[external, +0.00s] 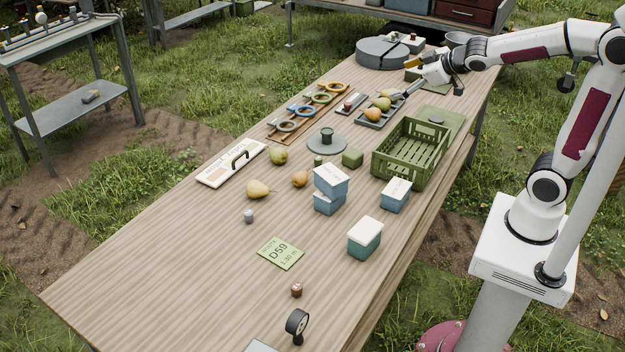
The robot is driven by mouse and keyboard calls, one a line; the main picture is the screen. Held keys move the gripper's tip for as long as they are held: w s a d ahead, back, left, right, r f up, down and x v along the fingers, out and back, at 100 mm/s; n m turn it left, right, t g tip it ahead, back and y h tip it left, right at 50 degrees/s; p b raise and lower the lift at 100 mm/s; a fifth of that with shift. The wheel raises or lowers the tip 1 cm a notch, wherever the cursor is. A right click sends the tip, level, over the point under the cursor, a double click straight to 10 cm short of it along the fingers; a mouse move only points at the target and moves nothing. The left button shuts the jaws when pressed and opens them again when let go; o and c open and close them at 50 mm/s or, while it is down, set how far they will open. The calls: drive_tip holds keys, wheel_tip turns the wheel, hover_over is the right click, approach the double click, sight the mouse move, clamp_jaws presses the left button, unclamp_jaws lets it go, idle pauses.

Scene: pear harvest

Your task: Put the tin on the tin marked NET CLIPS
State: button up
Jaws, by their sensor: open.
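Several small tins with white lids stand at the table's middle right. One blue tin (331,184) rests on top of another blue tin (329,205), set slightly off so part of the lower lid shows at the left. A third blue tin (396,199) stands to their right, beside the crate. A green tin (364,244) stands nearer the front. The lid lettering is too small to read, so I cannot tell which is marked NET CLIPS. My gripper (408,91) is open and empty at the far end of the table, over the pear tray's right side, away from the tins.
A green crate (402,167) stands behind the third blue tin. A tray (368,123) with pears lies farther back. The table's front left is clear.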

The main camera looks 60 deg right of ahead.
drive_tip(key=s+a+f+m+g+y, duration=0.1)
drive_tip(key=s+a+f, duration=0.1)
drive_tip(key=s, duration=0.6)
drive_tip(key=s+a+f+g, duration=0.2)
drive_tip(key=s+a, duration=0.1)
drive_tip(key=s, duration=0.6)
drive_tip(key=s+a+f+m+g+y, duration=0.1)
drive_tip(key=s+a+f+g, duration=0.1)
drive_tip(key=s, duration=0.7)
drive_tip(key=shift+s+a+f+m+y, duration=0.15)
drive_tip(key=shift+a+f+m+y, duration=0.15)
drive_tip(key=shift+a, duration=0.3)
idle(4.8)
